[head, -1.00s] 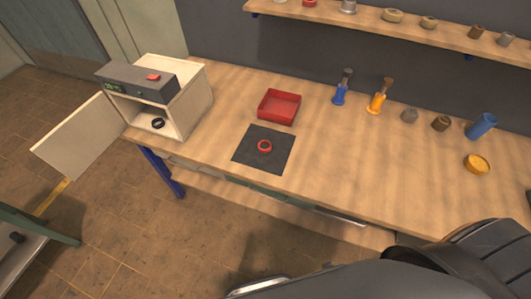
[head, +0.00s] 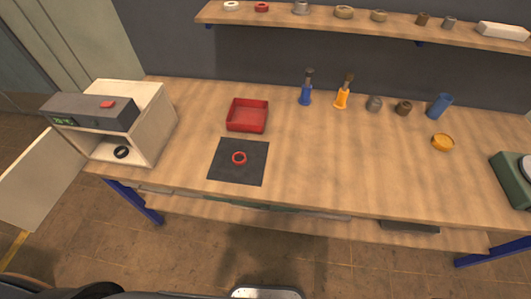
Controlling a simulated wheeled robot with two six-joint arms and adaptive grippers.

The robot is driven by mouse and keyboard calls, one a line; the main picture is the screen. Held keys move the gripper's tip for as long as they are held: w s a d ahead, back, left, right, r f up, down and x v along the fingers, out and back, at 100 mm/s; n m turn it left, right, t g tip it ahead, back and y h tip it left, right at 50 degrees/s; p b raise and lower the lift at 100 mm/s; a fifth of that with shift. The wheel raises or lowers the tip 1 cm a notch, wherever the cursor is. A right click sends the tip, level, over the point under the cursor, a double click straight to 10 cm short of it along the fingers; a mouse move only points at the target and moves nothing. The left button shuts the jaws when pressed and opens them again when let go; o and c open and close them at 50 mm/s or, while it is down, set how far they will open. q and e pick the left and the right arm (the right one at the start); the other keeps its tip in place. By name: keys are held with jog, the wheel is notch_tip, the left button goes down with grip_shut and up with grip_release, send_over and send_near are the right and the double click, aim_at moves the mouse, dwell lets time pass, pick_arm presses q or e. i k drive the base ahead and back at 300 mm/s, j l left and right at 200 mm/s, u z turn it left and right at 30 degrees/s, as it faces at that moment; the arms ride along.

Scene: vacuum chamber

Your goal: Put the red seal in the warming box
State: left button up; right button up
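The red seal (head: 239,158) is a small ring lying flat on a dark square mat (head: 226,174) on the workbench. The warming box (head: 153,128) is a cream box with a grey control top, a green display and a red button, at the bench's left end. Its door (head: 40,178) stands open to the left. A black ring (head: 122,152) lies inside it. Neither of my grippers shows in the head view.
A red tray (head: 247,115) sits behind the mat. Blue (head: 305,94) and orange (head: 342,96) tools, small grey and brown parts, a blue cup (head: 439,106) and a yellow dish (head: 442,142) stand to the right. A shelf (head: 400,27) runs above.

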aim_at(124, 142)
jog(key=i+j+z, duration=0.2)
jog(key=j+z, duration=0.25)
jog(key=j, duration=0.6)
jog(key=j+z, duration=0.4)
jog(key=j, duration=1.2)
